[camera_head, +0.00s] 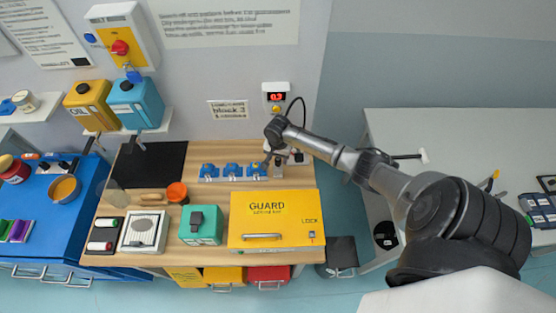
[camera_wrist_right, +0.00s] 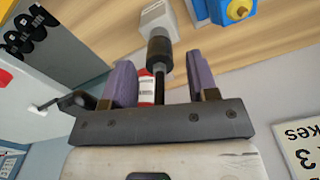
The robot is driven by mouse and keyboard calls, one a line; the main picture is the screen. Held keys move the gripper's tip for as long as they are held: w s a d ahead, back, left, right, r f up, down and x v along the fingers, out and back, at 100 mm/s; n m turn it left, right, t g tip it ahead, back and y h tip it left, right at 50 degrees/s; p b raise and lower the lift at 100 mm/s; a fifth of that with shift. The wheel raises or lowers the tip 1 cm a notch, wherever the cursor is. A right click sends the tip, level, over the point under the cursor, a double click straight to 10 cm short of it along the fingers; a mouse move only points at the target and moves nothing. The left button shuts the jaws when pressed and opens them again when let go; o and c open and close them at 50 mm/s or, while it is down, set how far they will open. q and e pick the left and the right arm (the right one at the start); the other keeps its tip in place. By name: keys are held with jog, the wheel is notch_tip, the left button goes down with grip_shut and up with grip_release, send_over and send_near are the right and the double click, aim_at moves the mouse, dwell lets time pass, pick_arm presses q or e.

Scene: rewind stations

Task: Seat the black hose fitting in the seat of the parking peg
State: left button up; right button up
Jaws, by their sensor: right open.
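The black hose fitting (camera_wrist_right: 160,50) shows in the right wrist view as a dark cylinder with a thin black stem. It is in line with a grey block (camera_wrist_right: 156,18), which looks like the parking peg, and the two seem to meet; I cannot tell how deep it sits. My right gripper (camera_wrist_right: 162,80) is open, with purple fingers on either side of the stem and gaps on both sides. In the head view my right gripper (camera_head: 274,152) is at the grey peg (camera_head: 278,171) and hides the fitting. My left gripper is not in view.
Blue blocks (camera_head: 231,170) stand left of the peg. The yellow guard box (camera_head: 272,219) is in front. A black mat (camera_head: 151,165) lies at the left of the wooden bench.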

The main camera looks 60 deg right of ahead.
aim_at(278, 159)
notch_tip(278, 159, up, 9)
jog(key=s+a+f+n, duration=0.2)
jog(key=s+a+n, duration=0.1)
jog(key=a, duration=0.3)
jog(key=s+a+f+n, duration=0.2)
jog(key=s+a+n, duration=0.2)
jog(key=a, duration=0.3)
jog(key=s+a+f+n+t, duration=0.1)
jog(key=s+a+f+n, duration=0.1)
jog(key=s+a, duration=0.3)
jog(key=shift+a+n, duration=0.9)
jog(key=s+a+r+n+t, duration=0.2)
jog(key=s+a+r+n, duration=0.4)
jog(key=s+a, duration=0.3)
jog(key=shift+s+r+n+t, duration=0.3)
jog(key=shift+s+r, duration=0.05)
jog(key=shift+s, duration=0.05)
notch_tip(278, 159, up, 9)
jog(key=p, duration=0.9)
